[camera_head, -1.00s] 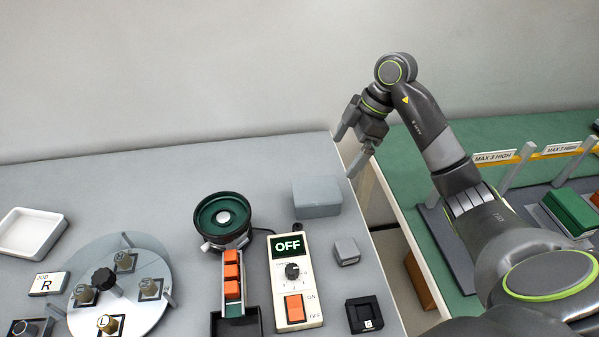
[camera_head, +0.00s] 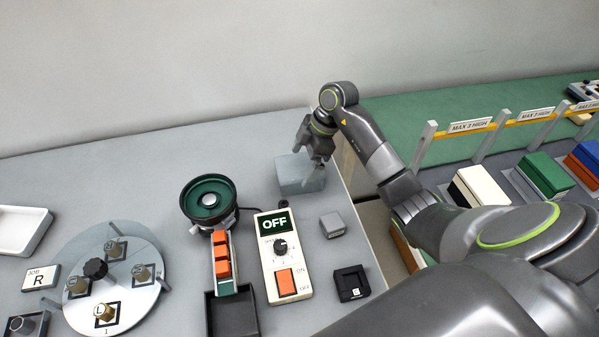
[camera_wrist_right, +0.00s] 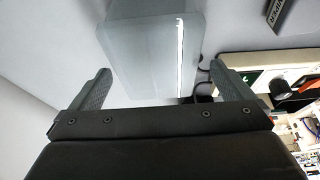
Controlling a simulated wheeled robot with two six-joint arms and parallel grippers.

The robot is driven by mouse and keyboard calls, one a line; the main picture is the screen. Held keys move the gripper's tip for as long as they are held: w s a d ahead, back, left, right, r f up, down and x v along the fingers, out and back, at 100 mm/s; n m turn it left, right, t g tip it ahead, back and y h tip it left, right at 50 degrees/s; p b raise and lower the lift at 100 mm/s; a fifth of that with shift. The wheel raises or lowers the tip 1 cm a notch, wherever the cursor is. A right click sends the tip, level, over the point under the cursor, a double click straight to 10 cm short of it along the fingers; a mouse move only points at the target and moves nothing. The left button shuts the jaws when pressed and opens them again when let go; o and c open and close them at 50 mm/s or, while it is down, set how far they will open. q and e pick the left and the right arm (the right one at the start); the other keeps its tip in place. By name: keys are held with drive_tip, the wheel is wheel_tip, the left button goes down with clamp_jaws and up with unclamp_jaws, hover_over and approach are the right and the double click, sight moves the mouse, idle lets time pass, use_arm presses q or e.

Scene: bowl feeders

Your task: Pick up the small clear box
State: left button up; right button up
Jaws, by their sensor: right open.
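The clear box (camera_head: 287,173) is a pale grey-blue, see-through block standing on the grey table near its right edge. My right gripper (camera_head: 309,160) is over the box and hides part of its top and right side. In the right wrist view the box (camera_wrist_right: 150,40) lies ahead between the two spread fingers of the right gripper (camera_wrist_right: 160,72). The gripper is open and empty; whether a finger touches the box I cannot tell. My left gripper is not in view.
A green bowl feeder (camera_head: 209,200) stands left of the box. A control unit (camera_head: 283,256) reading OFF, a small grey block (camera_head: 332,224) and a black square holder (camera_head: 351,283) are in front. A gap separates this table from the green one (camera_head: 480,110) at right.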

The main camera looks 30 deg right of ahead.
sight(301, 165)
drive_tip(key=x, duration=0.4)
drive_tip(key=shift+w+a+f+p, duration=0.1)
drive_tip(key=shift+w+f+p, duration=0.05)
drive_tip(key=shift+w+p, duration=0.15)
drive_tip(key=shift+f, duration=0.25)
idle(0.4)
drive_tip(key=c, duration=0.9)
